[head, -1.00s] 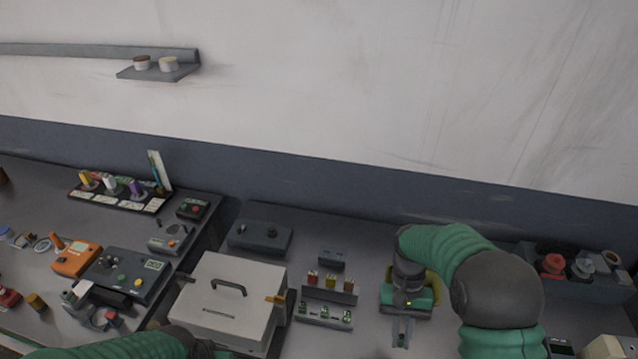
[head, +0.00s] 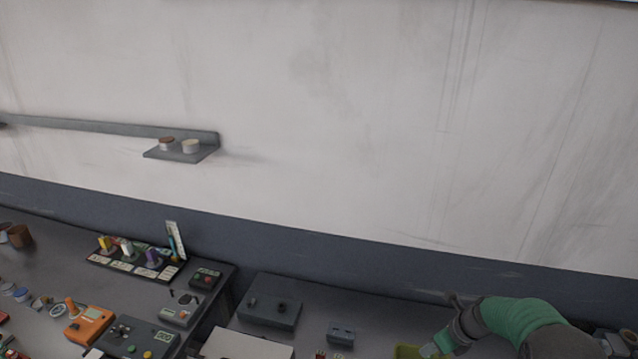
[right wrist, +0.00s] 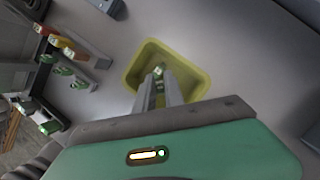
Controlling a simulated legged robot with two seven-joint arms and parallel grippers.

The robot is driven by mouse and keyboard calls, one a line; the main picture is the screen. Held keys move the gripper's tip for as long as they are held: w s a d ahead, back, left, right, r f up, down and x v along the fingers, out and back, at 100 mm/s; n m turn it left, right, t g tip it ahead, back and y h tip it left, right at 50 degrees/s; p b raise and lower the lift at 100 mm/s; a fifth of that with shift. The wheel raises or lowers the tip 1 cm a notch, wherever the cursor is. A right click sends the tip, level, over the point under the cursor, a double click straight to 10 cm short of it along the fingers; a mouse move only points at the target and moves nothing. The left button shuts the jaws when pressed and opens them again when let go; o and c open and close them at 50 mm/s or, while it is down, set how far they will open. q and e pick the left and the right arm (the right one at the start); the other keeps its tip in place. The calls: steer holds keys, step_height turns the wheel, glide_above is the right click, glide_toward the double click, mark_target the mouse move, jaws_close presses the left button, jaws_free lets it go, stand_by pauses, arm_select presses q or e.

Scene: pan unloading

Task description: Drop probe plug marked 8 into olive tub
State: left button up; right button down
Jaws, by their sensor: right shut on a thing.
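The olive tub (right wrist: 197,71) lies below my right gripper (right wrist: 160,78) in the right wrist view. My right gripper is shut on a small probe plug (right wrist: 158,70), whose pale, green-edged end shows between the fingertips. The mark on it is too small to read. The fingertips and plug appear over the inside of the tub; their height above its floor is hard to tell. In the head view the olive tub (head: 405,351) is cut by the bottom edge, with my right arm beside it. My left gripper is out of view.
In the right wrist view, a rack (right wrist: 88,56) with several coloured plugs stands left of the tub. In the head view, dark boxes (head: 270,309) stand at the back of the bench, and an instrument bench with an orange device (head: 90,325) is at left.

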mark_target(428, 358)
steer(key=f+b, duration=0.1)
steer(key=d+f+b, duration=0.1)
steer(key=f, duration=0.1)
steer(key=d+f+b, duration=0.1)
steer(key=f, duration=0.1)
steer(key=shift+d+f, duration=0.15)
steer(key=shift+f, duration=0.05)
steer(key=shift+a+r, duration=0.35)
steer(key=shift+a, duration=0.45)
steer(key=c, duration=1.4)
jaws_free()
steer(key=shift+a+r, duration=0.1)
steer(key=shift+a, duration=0.15)
steer(key=shift+o, duration=0.3)
steer(key=shift+d+f, duration=0.2)
steer(key=shift+d, duration=0.55)
steer(key=shift+d+r, duration=0.2)
steer(key=shift+r, duration=0.05)
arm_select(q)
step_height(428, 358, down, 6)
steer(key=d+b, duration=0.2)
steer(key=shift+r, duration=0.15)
arm_select(e)
steer(key=v, duration=1.6)
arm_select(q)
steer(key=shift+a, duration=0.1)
